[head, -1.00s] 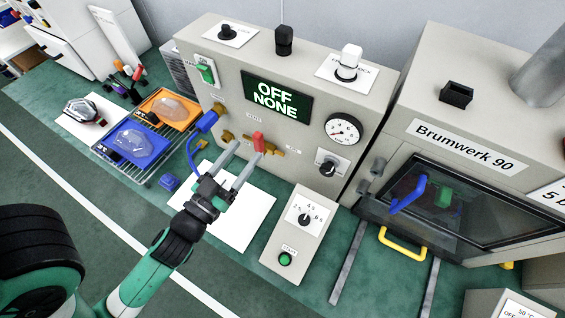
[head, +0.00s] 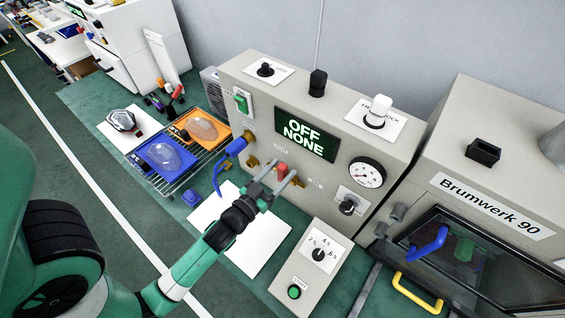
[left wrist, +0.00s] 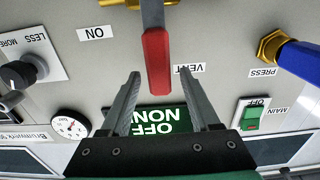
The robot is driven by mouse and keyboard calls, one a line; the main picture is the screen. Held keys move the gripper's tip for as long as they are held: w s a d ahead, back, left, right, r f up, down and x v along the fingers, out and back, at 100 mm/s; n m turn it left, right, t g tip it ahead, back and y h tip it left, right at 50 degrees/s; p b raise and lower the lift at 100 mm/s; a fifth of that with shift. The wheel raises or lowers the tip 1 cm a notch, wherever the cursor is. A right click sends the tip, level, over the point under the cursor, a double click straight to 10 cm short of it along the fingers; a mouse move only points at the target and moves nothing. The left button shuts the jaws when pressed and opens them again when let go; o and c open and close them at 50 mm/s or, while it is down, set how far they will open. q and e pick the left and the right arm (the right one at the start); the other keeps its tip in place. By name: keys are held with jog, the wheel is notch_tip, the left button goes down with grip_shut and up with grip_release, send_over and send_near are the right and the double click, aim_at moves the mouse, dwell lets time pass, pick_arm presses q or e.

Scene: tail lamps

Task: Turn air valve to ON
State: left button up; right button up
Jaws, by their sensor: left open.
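The air valve has a red lever (head: 282,170) on a brass body on the front of the grey control box (head: 233,92). In the left wrist view the picture is upside down, and the red lever (left wrist: 157,62) lies between the VENT label (left wrist: 190,69) and the ON label (left wrist: 97,33). My left gripper (head: 279,172) is open at the lever. In the left wrist view its two fingers (left wrist: 159,76) stand on either side of the lever's free end, with gaps visible. The display (head: 291,131) reads OFF NONE. My right gripper is not in view.
A blue hose fitting (head: 236,147) is left of the valve. A gauge (head: 367,172) and black knob (head: 348,207) are to its right. A small START box (head: 312,262) stands in front. A white sheet (head: 262,240) lies below the gripper. Orange (head: 201,130) and blue trays (head: 166,159) sit at left.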

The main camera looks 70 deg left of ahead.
pick_arm(q)
jog(key=shift+w+a, duration=0.35)
jog(key=shift+w, duration=0.2)
grip_shut()
dwell(1.0)
